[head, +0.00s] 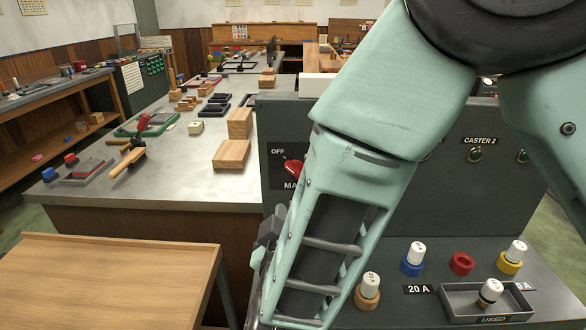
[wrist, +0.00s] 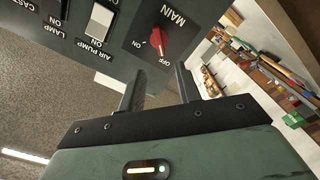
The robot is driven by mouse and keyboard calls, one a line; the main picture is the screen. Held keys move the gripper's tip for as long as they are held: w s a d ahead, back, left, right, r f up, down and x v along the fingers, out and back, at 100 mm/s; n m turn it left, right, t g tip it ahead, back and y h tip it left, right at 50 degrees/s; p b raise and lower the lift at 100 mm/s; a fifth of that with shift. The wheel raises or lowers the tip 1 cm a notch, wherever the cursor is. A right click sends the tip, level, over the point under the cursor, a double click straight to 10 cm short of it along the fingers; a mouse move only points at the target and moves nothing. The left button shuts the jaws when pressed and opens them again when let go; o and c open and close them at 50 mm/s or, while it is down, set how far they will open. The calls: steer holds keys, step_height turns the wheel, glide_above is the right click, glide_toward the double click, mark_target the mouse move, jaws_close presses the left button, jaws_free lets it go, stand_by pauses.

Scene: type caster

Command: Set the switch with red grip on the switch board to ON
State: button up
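The red grip of the MAIN switch (head: 292,166) shows at the left edge of the dark switch board (head: 400,170), partly hidden by my arm. It points up-left toward the OFF label. In the wrist view, which is upside down, the red grip (wrist: 160,42) sits on a black plate with MAIN, ON and OFF labels. My gripper (wrist: 159,74) is open and empty. Its two fingers reach toward the board just short of the red grip, apart from it. In the head view my gripper (head: 266,240) is partly hidden by my own arm, at the board's left edge.
An AIR PUMP switch (wrist: 98,22) with a white rocker and a LAMP switch are beside the MAIN plate. Below the board are several colored fuse holders and a USED tray (head: 490,316). A grey workbench (head: 180,180) with wooden blocks stands left, and a wooden table (head: 110,280) front left.

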mark_target(292, 172)
steer(key=w+p, duration=0.2)
steer(key=w, duration=0.8)
steer(key=shift+w+d, duration=0.15)
steer(key=shift+w, duration=0.2)
jaws_close()
